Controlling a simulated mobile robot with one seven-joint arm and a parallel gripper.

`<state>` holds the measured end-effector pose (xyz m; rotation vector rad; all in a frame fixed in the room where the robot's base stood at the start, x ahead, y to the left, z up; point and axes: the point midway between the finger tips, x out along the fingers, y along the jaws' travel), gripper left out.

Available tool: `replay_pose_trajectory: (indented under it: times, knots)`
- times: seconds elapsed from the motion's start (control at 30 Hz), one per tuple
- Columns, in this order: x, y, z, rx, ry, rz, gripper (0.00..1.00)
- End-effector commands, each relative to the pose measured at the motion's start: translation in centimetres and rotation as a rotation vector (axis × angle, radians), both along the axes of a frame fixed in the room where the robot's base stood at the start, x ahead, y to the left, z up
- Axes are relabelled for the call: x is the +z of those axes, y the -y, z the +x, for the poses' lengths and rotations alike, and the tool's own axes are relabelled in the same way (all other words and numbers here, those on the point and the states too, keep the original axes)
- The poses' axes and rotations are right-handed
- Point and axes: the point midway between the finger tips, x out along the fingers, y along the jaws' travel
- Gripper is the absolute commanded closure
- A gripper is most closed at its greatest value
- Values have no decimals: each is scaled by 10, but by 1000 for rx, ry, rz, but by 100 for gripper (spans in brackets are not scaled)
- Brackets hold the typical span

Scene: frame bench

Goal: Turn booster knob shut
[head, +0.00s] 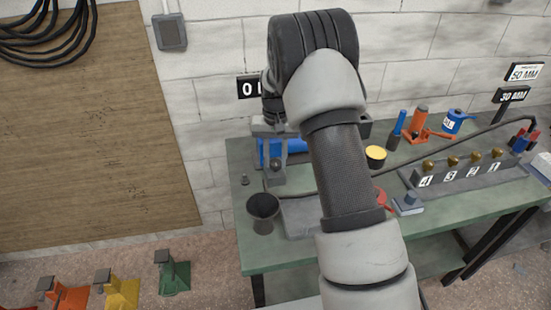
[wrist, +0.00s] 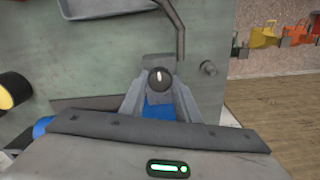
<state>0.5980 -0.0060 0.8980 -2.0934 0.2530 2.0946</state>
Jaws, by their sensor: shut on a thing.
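In the wrist view a dark round knob (wrist: 159,78) with a white mark stands between the two grey fingers of my gripper (wrist: 159,90). The fingers are shut on it from both sides. The mark points nearly straight up in the picture. Part of a blue body (wrist: 158,111) shows below the knob. In the head view my gripper (head: 275,172) is at the blue unit (head: 297,150) at the back left of the bench. There my arm hides part of the unit, and I cannot make out the knob.
The green bench (head: 285,260) holds a dark cup (head: 263,210), a grey tray (head: 300,218) and a yellow-topped can (head: 376,153). A block with numbered brass fittings (head: 465,175) stands to the right. A dark hose (head: 445,145) crosses the bench. Coloured stands (head: 172,275) are on the floor.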

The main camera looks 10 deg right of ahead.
Motion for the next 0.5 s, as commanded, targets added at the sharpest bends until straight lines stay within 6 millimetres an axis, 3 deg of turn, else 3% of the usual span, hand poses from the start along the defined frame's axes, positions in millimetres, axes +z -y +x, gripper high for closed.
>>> replay_pose_trajectory:
  times: [0.13, 0.17, 0.23, 0.5]
  knots:
    - [2, 0, 1, -2, 4, 0, 93]
    - [2, 0, 1, -2, 4, 0, 66]
    - [1, 0, 1, -1, 4, 0, 54]
    - [1, 0, 0, 0, 1, 1, 52]
